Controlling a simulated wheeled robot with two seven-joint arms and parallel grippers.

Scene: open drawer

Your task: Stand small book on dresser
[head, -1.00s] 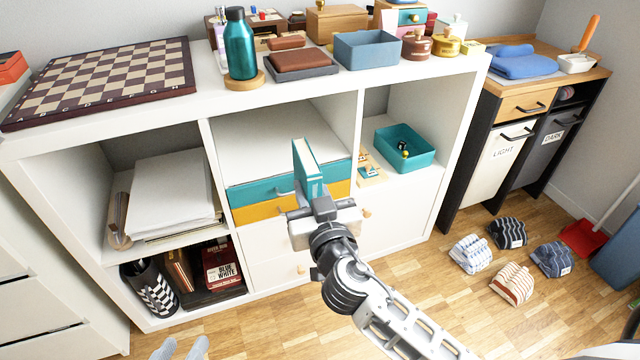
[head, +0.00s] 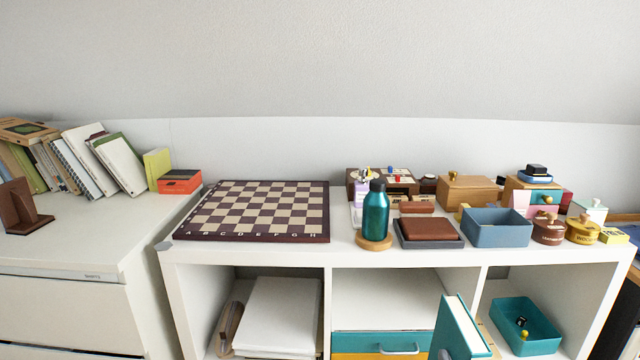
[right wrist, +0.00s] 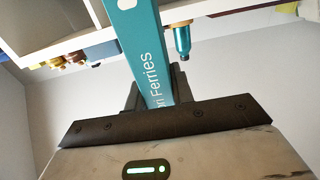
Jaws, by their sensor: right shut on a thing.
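The small book (head: 462,332) is teal with white pages. It stands upright at the lower right of the head view, in front of the white shelf unit. In the head view the gripper is almost wholly below the frame. The white dresser (head: 85,250) is at the left, its top partly clear. My left gripper is not in view.
A row of leaning books (head: 75,165), an orange box (head: 180,182) and a brown bookend (head: 22,208) stand on the dresser. The shelf unit's top holds a chessboard (head: 255,210), a teal bottle (head: 375,212) and a blue-grey bin (head: 496,228). The dresser's front top is free.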

